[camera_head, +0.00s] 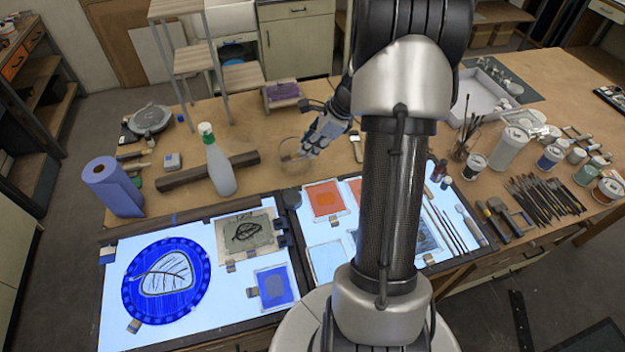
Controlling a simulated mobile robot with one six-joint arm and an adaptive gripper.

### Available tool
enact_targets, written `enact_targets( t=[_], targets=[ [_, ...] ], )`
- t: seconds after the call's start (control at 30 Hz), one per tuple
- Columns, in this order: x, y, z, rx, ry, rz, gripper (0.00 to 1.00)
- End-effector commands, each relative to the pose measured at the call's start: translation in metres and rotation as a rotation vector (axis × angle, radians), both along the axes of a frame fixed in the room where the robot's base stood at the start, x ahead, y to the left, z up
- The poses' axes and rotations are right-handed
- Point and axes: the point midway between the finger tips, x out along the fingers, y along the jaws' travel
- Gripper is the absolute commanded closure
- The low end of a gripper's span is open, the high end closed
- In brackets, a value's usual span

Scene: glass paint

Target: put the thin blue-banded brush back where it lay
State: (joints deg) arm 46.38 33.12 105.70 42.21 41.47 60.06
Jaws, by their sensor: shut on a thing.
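My gripper (311,146) is beyond the light table, above the brown bench, at the right side of a clear glass vessel (284,162). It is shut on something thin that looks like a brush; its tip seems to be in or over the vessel. The held thing is too small to make out a blue band. Several thin brushes (447,229) lie side by side at the right end of the lit panel (110,310), right of my arm. My arm hides part of the panel.
Painted glass pieces, including a round blue leaf plate (168,282), lie on the panel. A brush pot (464,143), jars and a row of dark brushes (545,195) crowd the right.

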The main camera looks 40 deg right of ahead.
Motion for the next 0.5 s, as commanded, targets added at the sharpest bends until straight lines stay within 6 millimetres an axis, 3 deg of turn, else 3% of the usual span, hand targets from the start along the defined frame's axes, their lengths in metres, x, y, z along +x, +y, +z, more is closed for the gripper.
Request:
enact_targets(
  t=[0.5],
  targets=[
    [-0.0003, -0.0021, -0.0056, 0.171, -0.176, -0.029, 1.00]
  ],
)
